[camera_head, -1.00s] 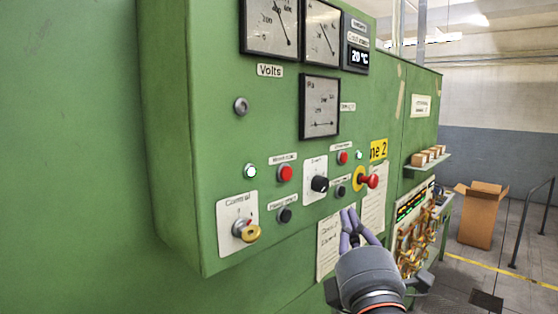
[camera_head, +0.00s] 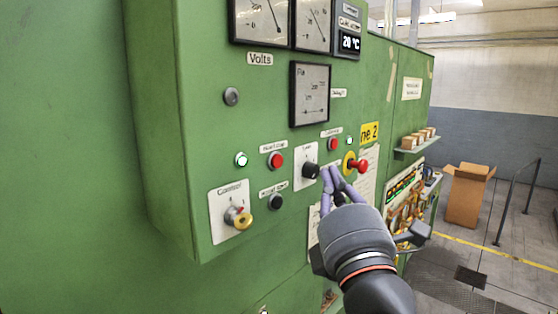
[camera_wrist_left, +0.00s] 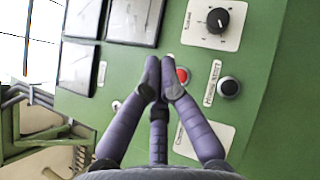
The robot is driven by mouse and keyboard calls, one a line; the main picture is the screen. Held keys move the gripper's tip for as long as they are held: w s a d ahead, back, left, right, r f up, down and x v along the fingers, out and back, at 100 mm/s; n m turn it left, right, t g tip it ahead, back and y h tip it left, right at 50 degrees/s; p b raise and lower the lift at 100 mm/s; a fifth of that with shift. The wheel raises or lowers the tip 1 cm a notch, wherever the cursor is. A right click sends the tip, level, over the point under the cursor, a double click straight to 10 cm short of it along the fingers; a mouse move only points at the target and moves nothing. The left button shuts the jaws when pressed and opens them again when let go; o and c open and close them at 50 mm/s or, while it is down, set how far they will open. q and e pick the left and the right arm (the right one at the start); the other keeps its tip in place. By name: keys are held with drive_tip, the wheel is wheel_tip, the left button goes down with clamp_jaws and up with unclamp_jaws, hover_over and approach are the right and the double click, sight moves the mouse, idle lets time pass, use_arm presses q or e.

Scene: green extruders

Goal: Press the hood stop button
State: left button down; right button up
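The green panel carries two red buttons: a left one (camera_head: 276,160) above a black button (camera_head: 276,202), and a right one (camera_head: 333,143) near the yellow-backed red mushroom button (camera_head: 361,166). The small labels are too blurred to tell surely which is the hood stop. My left gripper (camera_head: 330,172) is in front of the panel, its purple fingers drawn together and empty. In the left wrist view its tips (camera_wrist_left: 158,72) partly cover a red button (camera_wrist_left: 182,76), with a black button (camera_wrist_left: 229,87) beside it. Contact cannot be told. My right gripper is not in view.
A black selector knob (camera_head: 311,170) and a key switch (camera_head: 238,217) flank the left buttons. Gauges (camera_head: 310,94) are above. A shelf with small boxes (camera_head: 418,140), a cardboard box (camera_head: 468,195) and a railing (camera_head: 515,200) stand to the right, with open floor between.

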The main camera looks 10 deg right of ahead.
sight(277, 161)
use_arm(q)
drive_tip(key=w+a, duration=0.4)
drive_tip(key=w, duration=0.2)
drive_tip(key=shift+a, duration=0.3)
idle(0.3)
idle(1.0)
drive_tip(key=shift+w+a+b, duration=0.25)
drive_tip(key=shift+w+b, duration=0.05)
drive_tip(key=shift+b, duration=0.15)
drive_tip(key=shift+w+a, duration=0.2)
drive_tip(key=shift+w, duration=0.05)
idle(0.8)
drive_tip(key=shift+s+d+b, duration=0.1)
drive_tip(key=shift+s+b, duration=0.05)
drive_tip(key=shift+b, duration=0.2)
drive_tip(key=shift+s+d, duration=0.35)
drive_tip(key=shift+s, duration=0.1)
